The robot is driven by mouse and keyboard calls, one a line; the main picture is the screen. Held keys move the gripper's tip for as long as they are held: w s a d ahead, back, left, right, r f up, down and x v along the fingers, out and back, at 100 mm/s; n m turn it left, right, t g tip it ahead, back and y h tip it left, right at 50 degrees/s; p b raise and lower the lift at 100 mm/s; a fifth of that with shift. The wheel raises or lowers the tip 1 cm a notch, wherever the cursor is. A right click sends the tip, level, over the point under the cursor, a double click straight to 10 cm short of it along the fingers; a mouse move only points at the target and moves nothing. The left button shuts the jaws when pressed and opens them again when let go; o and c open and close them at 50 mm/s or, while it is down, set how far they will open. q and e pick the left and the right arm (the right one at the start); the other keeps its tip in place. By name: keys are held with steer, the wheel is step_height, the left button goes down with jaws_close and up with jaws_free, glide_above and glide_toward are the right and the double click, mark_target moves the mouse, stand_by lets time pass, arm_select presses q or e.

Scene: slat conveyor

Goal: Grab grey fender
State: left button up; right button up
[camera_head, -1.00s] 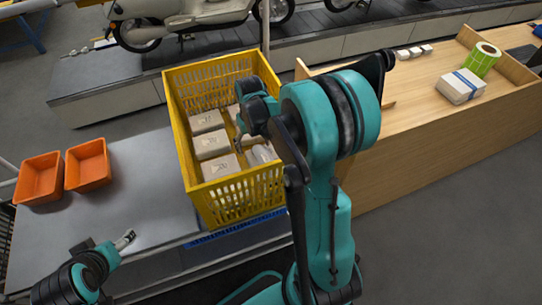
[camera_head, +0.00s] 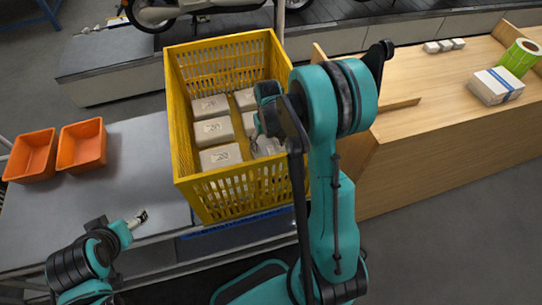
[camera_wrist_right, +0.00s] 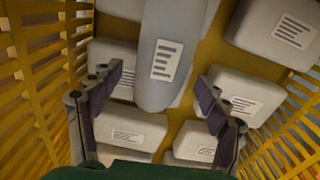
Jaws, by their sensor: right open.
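The grey fender (camera_wrist_right: 165,55) is a long smooth piece with a rounded end and a white label. It lies over pale boxes inside the yellow crate (camera_head: 222,190). In the head view only part of the fender (camera_head: 268,147) shows beside my right gripper (camera_head: 256,140). My right gripper is open inside the crate. In the wrist view, the right gripper's fingers (camera_wrist_right: 160,88) stand apart on either side of the fender's rounded end, with gaps on both sides. My left gripper (camera_head: 139,218) is over the grey table at lower left, away from the crate; its jaw opening is unclear.
Several pale labelled boxes (camera_head: 212,131) fill the crate, whose slatted walls stand close around my right gripper. Two orange bins (camera_head: 82,146) sit on the grey table (camera_head: 140,170) at left. A wooden bench (camera_head: 430,115) stands at right.

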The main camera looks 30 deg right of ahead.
step_height(320, 180, down, 3)
steer(key=shift+r, duration=0.15)
steer(key=shift+r, duration=0.1)
steer(key=c, duration=1.6)
